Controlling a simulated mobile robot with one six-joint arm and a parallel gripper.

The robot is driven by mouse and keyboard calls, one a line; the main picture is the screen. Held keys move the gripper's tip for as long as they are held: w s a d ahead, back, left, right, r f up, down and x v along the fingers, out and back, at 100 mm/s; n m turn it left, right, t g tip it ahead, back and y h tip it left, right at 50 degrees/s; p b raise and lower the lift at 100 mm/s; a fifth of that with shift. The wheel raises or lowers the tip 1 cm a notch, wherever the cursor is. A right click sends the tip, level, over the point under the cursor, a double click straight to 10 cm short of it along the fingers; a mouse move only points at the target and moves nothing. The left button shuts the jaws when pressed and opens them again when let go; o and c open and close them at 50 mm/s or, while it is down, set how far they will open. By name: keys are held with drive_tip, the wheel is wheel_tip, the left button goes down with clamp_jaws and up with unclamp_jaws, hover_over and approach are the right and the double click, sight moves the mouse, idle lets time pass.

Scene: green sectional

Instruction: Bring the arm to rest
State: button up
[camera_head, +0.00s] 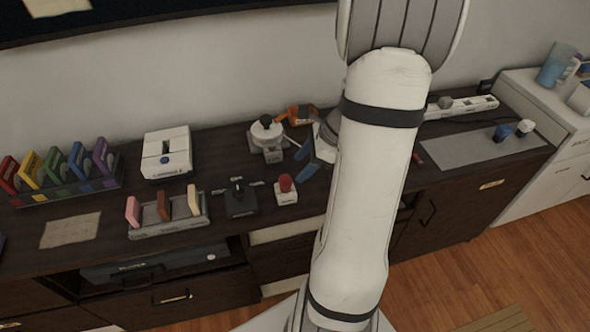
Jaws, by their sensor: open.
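My white arm (366,190) crosses the middle of the view, in front of the dark cabinet top. My gripper (306,158) shows just left of the arm, over the cabinet top, with dark blue fingers that are spread apart. No object shows between the fingers. Part of the wrist is hidden behind the arm.
On the dark cabinet (225,225), a red-topped button (286,189), a black joystick box (239,199) and a grey-and-white device (267,137) stand left of the gripper. An orange object (301,114) is behind it. A grey mat (465,148) lies right of the arm.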

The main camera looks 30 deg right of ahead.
drive_tip(key=shift+s+d+r, duration=0.1)
drive_tip(key=shift+d+r, duration=0.1)
drive_tip(key=shift+r, duration=0.15)
idle(0.3)
